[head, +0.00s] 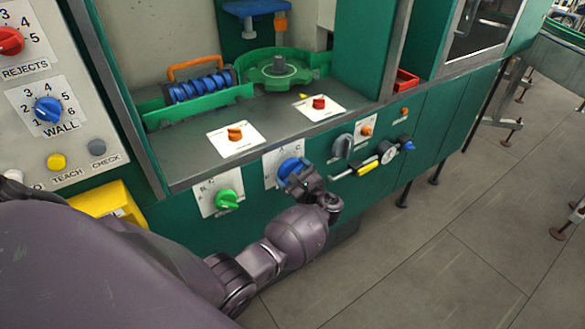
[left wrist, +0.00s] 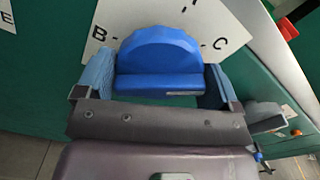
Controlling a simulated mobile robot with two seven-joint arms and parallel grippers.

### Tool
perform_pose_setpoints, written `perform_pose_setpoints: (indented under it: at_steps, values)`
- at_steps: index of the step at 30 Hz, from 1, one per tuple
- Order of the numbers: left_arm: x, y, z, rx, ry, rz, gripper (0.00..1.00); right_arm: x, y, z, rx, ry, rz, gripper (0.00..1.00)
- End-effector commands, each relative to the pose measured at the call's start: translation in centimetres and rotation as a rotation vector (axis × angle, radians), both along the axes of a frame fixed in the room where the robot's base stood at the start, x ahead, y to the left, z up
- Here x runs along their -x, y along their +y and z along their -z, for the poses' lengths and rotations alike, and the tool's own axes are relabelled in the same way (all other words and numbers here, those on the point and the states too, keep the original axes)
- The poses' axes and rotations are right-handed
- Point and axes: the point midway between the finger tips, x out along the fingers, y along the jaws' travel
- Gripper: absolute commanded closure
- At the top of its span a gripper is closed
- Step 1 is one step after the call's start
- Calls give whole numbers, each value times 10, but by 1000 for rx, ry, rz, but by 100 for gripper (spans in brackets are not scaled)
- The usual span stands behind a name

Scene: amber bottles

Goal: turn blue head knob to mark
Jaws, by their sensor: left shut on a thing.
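The blue head knob (head: 291,169) sits on a white lettered plate (head: 271,163) on the green front panel. In the left wrist view the knob (left wrist: 160,55) shows a ribbed round rim and a straight grip bar. The plate (left wrist: 205,20) there shows the letters B and C; a further mark near the top is cut off. My left gripper (head: 297,178) is shut on the knob. In the left wrist view its two blue-padded fingers (left wrist: 157,83) stand at either end of the grip bar. The knob's pointer is not clear. My right gripper is not in view.
A green knob (head: 227,199) is left of the blue one; a grey knob (head: 342,146) and a yellow-handled lever (head: 368,167) are to its right. Orange (head: 235,134) and red (head: 319,102) knobs stand on the worktop above. Open floor lies at the right.

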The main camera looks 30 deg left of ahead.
Motion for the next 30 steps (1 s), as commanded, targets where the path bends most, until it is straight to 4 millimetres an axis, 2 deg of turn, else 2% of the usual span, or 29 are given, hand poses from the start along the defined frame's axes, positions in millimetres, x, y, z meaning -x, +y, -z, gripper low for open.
perform_pose_setpoints:
  at_steps: [1,10,30]
  values:
    - [-1,1,-6,-21,39,1,36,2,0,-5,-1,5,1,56]
    - [-2,1,-4,-129,303,-1,36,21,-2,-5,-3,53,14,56]
    - [-3,0,-1,-364,875,-2,36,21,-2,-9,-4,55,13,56]
